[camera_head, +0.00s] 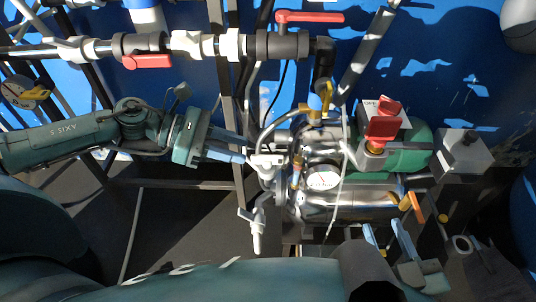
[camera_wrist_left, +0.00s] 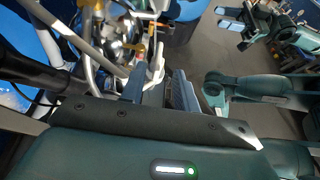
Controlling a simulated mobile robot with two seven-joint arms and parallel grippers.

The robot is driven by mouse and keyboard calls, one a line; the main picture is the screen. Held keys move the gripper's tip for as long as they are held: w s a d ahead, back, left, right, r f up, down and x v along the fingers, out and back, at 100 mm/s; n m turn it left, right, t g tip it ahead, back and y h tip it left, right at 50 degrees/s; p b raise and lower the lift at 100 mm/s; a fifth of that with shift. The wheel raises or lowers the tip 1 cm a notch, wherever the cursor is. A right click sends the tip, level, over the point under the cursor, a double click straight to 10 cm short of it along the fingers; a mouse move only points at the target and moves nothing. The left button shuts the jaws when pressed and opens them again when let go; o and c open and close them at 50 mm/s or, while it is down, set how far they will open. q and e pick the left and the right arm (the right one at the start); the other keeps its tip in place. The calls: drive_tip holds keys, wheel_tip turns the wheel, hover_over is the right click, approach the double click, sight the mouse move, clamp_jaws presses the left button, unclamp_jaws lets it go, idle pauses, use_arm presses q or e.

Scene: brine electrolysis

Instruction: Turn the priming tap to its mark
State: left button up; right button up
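My left gripper (camera_head: 247,156) reaches in from the left to white fittings (camera_head: 268,160) on the front of the pump assembly. In the left wrist view its two fingers (camera_wrist_left: 160,88) stand apart, with a white tap-like part (camera_wrist_left: 156,68) at or between their tips. I cannot tell whether they touch it. A white tap-like piece (camera_head: 258,230) hangs below these fittings. No label or mark shows clearly, so I cannot tell which part is the priming tap. My right gripper (camera_head: 386,230) is open and empty at the lower right; it also shows in the left wrist view (camera_wrist_left: 232,20).
A red-handled valve (camera_head: 308,17) and a lower red handle (camera_head: 147,61) sit on the upper pipe. A round gauge (camera_head: 322,178), a red switch (camera_head: 382,122) and an orange lever (camera_head: 416,207) crowd the pump. Frame bars stand behind my left arm.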

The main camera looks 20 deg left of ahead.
sight(264, 155)
use_arm(q)
drive_tip(key=x, duration=0.7)
drive_tip(key=shift+w+d+f, duration=0.1)
drive_tip(key=shift+w+d, duration=0.05)
drive_tip(key=shift+d, duration=0.05)
drive_tip(key=shift+c, duration=0.3)
clamp_jaws()
